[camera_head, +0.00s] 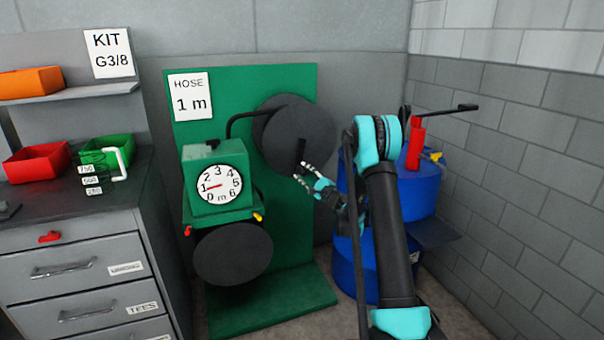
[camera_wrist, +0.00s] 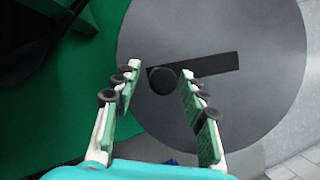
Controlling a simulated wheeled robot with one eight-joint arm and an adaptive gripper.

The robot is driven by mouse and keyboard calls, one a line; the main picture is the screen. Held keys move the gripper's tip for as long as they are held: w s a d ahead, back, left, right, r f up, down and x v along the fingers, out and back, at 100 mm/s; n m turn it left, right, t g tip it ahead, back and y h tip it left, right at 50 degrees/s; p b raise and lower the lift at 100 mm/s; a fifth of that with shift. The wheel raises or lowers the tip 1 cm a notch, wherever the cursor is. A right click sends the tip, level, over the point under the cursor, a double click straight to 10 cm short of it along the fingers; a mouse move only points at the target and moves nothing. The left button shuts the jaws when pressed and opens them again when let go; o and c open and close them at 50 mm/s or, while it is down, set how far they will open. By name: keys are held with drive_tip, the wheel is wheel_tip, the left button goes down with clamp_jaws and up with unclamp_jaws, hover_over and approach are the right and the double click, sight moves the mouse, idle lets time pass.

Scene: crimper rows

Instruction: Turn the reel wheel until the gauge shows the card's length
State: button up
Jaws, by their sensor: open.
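The reel wheel (camera_head: 300,130) is a dark grey disc at the upper right of a green stand. It fills much of the wrist view (camera_wrist: 270,110), with a dark bar (camera_wrist: 215,65) and a round black knob (camera_wrist: 163,82). My gripper (camera_head: 303,172) is open at the wheel's lower part. In the wrist view its fingertips (camera_wrist: 160,72) flank the knob; contact cannot be told. The white card (camera_head: 190,96) reads "HOSE 1 m". The round gauge (camera_head: 220,185) is marked in m from 0 to 6. Its red needle points left, at about 1.
The green panel (camera_head: 290,240) carries a dark lower disc (camera_head: 233,253) below the gauge. Blue drums (camera_head: 420,190) stand close behind my arm at the right. Grey drawers (camera_head: 80,275) with red and green bins stand at the left.

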drive_tip(key=v, duration=1.1)
idle(1.4)
